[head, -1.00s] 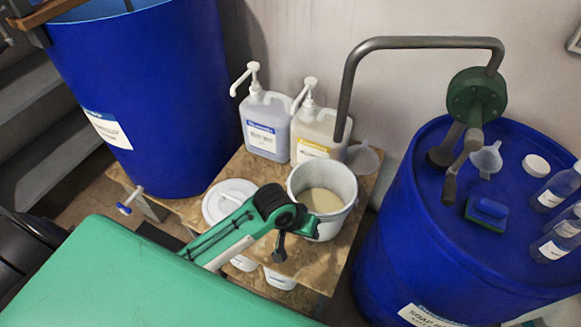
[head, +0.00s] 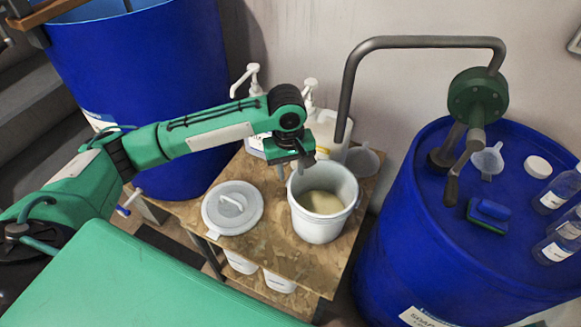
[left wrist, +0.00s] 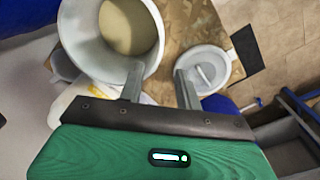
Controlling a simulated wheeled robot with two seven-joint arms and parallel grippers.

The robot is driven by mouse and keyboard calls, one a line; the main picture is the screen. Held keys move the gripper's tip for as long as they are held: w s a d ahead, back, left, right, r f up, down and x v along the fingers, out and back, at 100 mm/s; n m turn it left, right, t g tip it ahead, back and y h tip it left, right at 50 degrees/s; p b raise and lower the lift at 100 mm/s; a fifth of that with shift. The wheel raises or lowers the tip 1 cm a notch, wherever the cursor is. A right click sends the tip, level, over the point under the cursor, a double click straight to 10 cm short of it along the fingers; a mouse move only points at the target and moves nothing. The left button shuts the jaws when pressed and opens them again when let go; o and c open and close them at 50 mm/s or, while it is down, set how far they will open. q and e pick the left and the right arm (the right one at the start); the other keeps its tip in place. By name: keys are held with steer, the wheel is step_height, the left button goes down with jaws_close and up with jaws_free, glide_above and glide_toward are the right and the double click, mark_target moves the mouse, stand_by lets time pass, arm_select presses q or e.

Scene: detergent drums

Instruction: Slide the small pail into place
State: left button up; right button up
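The small white pail (head: 318,229) stands upright on the wooden stand, with a pale cream content inside. It also shows at the upper left of the left wrist view (left wrist: 76,22). My left gripper (head: 294,168) points down by the pail's far left rim. In the left wrist view my gripper's (left wrist: 159,85) two fingers are apart with nothing between them; one finger overlaps the pail's rim in the picture, and I cannot tell if it touches. My right gripper is out of view.
A white lid with a handle (head: 222,220) lies left of the pail on the wooden stand (head: 275,256). Pump bottles (head: 328,128) and a funnel (head: 364,160) stand behind. A blue drum (head: 400,235) with a bent pipe (head: 420,43) is right; another drum (head: 85,70) is left.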

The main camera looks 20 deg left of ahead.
mark_target(293, 196)
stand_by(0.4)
arm_select(q)
steer(key=f, duration=0.7)
steer(key=f+p, duration=0.1)
steer(key=f, duration=0.5)
steer(key=shift+w+d+f, duration=0.2)
steer(key=shift+f, duration=0.15)
jaws_close()
stand_by(0.9)
